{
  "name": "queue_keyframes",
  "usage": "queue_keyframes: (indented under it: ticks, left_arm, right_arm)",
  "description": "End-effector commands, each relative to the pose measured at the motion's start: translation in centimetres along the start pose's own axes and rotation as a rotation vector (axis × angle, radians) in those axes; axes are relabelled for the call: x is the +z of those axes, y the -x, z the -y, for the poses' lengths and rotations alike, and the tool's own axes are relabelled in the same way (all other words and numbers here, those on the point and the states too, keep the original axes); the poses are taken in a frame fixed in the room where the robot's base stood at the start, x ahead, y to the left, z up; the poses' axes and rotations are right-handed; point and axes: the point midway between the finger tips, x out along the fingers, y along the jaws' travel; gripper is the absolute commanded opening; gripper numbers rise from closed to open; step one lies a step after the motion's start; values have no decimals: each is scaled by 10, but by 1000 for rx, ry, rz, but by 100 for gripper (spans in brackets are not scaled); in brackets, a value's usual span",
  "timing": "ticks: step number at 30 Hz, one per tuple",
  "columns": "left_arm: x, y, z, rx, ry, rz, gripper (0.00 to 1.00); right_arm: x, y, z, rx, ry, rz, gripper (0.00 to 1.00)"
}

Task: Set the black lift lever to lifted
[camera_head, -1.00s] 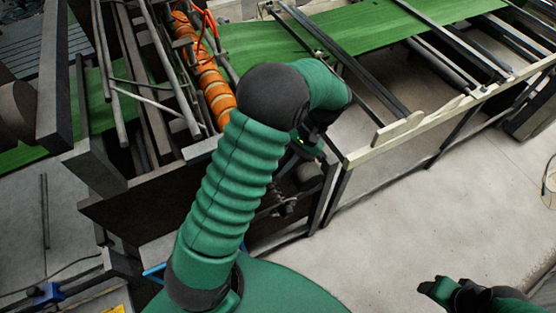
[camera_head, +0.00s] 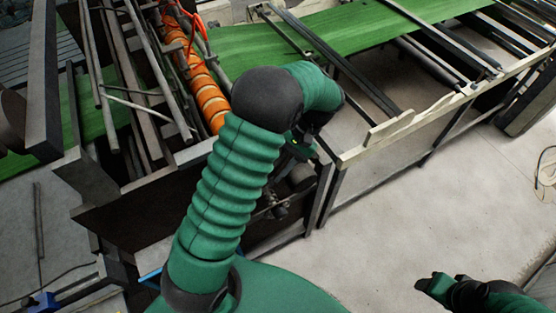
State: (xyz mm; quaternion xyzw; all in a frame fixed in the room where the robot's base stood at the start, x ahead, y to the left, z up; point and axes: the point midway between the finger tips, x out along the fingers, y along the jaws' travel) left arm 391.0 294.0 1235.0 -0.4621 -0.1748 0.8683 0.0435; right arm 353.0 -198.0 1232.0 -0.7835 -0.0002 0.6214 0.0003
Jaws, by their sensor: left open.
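My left arm rises from the bottom and bends at its dark elbow, and its wrist points down at the machine's front. My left gripper (camera_head: 299,150) is beside the corner between the dark machine body and the pale rail, largely hidden by my own forearm. It is open. I cannot make out the black lift lever for certain. Small dark fittings (camera_head: 275,206) show just below the gripper, and I cannot tell whether the lever is among them or whether the gripper touches it. My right gripper (camera_head: 434,286) is low at the right over bare floor, far from the machine. Its jaw opening is unclear.
An orange-wrapped roller (camera_head: 208,98) and several metal bars lie in the machine at upper left. A green belt (camera_head: 300,32) runs across the top. A pale side rail (camera_head: 400,122) borders the conveyor. Concrete floor (camera_head: 420,200) is clear at the right.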

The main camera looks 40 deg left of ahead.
Motion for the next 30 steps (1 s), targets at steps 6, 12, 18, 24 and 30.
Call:
queue_keyframes:
  ticks: [6, 12, 18, 24, 30]
  left_arm:
    - [-5, 33, -3, 0, 0, -5, 41]
    - [-5, 92, -4, -1, 0, -6, 41]
    - [-4, 139, -3, -2, -1, -2, 41]
    - [0, 169, -1, -3, 0, 2, 41]
    - [-2, 169, -3, -2, 0, 1, 41]
  right_arm:
    - [4, -16, 0, 0, 0, 0, 58]
    - [7, -30, 0, 0, 0, 0, 58]
    - [8, -32, 0, 0, 0, 0, 58]
    - [0, -4, 0, 0, 0, -1, 58]
    - [1, -5, 0, 0, 0, 0, 58]
